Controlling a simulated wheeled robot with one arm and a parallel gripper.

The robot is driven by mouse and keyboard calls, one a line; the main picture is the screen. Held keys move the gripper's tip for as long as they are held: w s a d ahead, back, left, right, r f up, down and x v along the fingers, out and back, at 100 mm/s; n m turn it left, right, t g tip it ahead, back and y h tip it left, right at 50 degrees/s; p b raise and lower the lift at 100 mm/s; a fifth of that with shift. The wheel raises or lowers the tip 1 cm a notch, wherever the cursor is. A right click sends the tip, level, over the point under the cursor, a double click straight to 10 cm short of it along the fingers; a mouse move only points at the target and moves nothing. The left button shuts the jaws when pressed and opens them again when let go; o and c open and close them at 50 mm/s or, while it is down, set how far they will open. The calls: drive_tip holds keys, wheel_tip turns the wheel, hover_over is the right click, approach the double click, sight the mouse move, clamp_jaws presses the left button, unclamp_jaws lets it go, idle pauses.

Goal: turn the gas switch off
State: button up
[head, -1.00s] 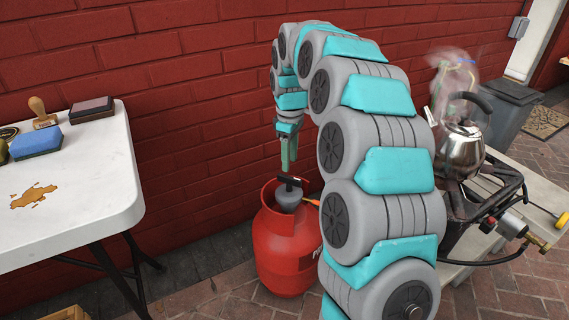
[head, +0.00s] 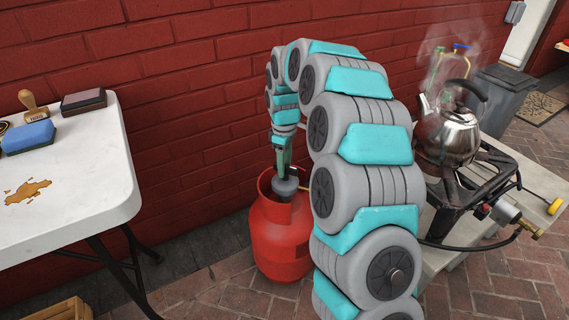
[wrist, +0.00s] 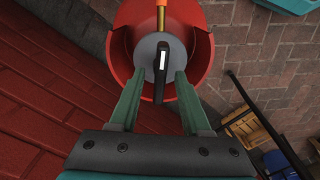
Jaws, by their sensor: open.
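The red gas bottle (head: 281,240) stands on the brick paving by the wall. On its top is a grey regulator (head: 284,188). In the wrist view the regulator (wrist: 148,52) carries the black gas switch (wrist: 161,76), a bar with a white mark, and an orange hose end runs from it. My gripper (wrist: 160,80) is open, with its green fingers on either side of the switch; I cannot tell whether they touch it. In the head view my gripper (head: 283,170) points down at the bottle's top, and the switch is hidden there.
A white table (head: 75,165) with a brown spill, a blue sponge (head: 28,137) and stamp things stands left. A steaming kettle (head: 447,135) sits on a burner on a low table at right. The brick wall (head: 190,80) is close behind the bottle.

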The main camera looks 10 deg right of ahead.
clamp_jaws()
idle(0.8)
drive_tip(key=m+b, duration=0.1)
drive_tip(key=m, duration=0.2)
drive_tip(key=shift+f+m, duration=0.1)
drive_tip(key=shift+m, duration=0.3)
drive_tip(key=m+b, duration=0.1)
drive_tip(key=m, duration=0.3)
drive_tip(key=shift+d+m+b, duration=0.1)
drive_tip(key=shift+m+b, duration=0.2)
drive_tip(key=m, duration=0.4)
drive_tip(key=shift+b, duration=0.3)
drive_tip(key=shift+m, duration=2.1)
unclamp_jaws()
